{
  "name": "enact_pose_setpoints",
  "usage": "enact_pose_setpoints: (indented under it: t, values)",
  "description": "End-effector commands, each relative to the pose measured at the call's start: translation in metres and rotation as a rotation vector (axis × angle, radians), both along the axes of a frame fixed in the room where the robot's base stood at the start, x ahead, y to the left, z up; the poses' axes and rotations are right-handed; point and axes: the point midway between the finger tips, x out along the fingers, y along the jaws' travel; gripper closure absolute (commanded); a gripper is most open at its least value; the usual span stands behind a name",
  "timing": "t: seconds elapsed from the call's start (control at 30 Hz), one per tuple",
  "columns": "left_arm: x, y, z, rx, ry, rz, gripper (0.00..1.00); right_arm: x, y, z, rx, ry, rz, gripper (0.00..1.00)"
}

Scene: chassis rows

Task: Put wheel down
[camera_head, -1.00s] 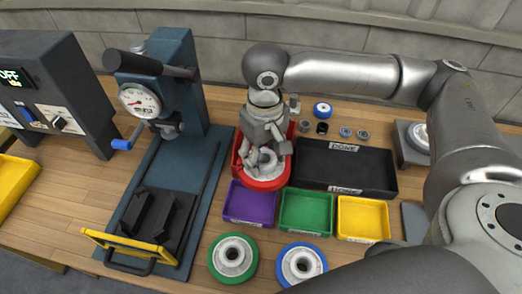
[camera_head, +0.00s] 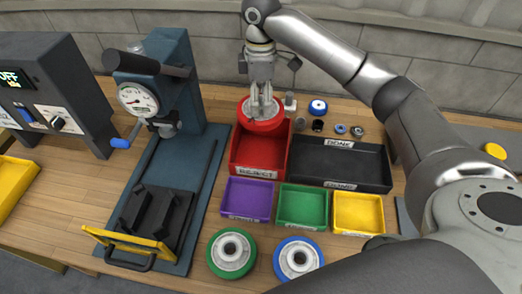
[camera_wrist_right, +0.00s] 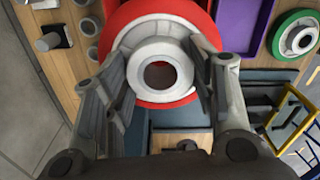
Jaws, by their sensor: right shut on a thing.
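A red wheel with a grey hub is at the back end of the red bin marked REJECT (camera_head: 260,153), in the head view. My right gripper (camera_head: 262,117) points down and is shut on the hub of the red wheel (camera_head: 247,123). The wrist view shows the red wheel (camera_wrist_right: 150,20) with its hub between the two fingers (camera_wrist_right: 160,85). I cannot tell whether the wheel touches the bin. The front part of the bin floor is bare. My left gripper is not in view.
Purple (camera_head: 247,198), green (camera_head: 302,207) and yellow (camera_head: 358,213) bins stand in front. A black tray (camera_head: 342,165) is at the right. A green wheel (camera_head: 231,253) and a blue wheel (camera_head: 298,260) lie nearest. A blue press (camera_head: 170,90) stands at the left.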

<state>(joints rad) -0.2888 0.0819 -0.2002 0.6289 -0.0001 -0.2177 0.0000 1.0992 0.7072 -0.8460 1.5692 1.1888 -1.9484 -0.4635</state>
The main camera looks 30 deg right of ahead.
Motion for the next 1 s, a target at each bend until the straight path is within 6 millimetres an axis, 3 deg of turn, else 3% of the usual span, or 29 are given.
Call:
enact_pose_setpoints:
  t: [0.4, 1.0]
  values:
    - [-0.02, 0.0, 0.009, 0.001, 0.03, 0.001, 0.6, -0.001, -0.001, -0.1, -0.001, 0.003, 0.001, 0.85]
    - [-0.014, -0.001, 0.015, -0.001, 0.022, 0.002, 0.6, -0.001, 0.0, -0.17, -0.001, 0.0, 0.002, 0.85]
